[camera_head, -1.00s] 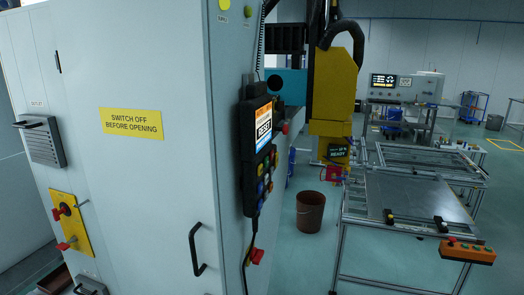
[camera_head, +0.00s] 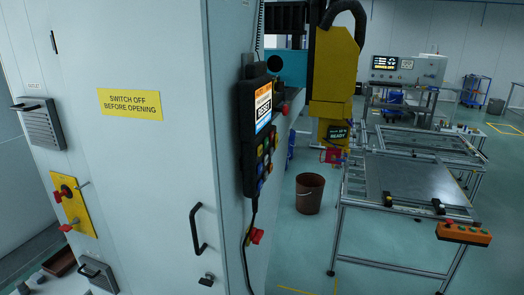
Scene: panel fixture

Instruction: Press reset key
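A dark control pendant (camera_head: 246,150) hangs on the side face of the grey cabinet, right of its front corner. Below the screen are several small coloured keys (camera_head: 265,162), seen at a steep angle. I cannot tell which of them is the reset key. A cable runs down from the pendant. Neither of my grippers is in view.
The cabinet front (camera_head: 150,190) fills the left, with a yellow warning label (camera_head: 130,104) and a black handle (camera_head: 197,229). A yellow machine head (camera_head: 333,75), a brown bucket (camera_head: 309,195) and a framed table (camera_head: 415,180) with an orange button box (camera_head: 463,233) stand to the right.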

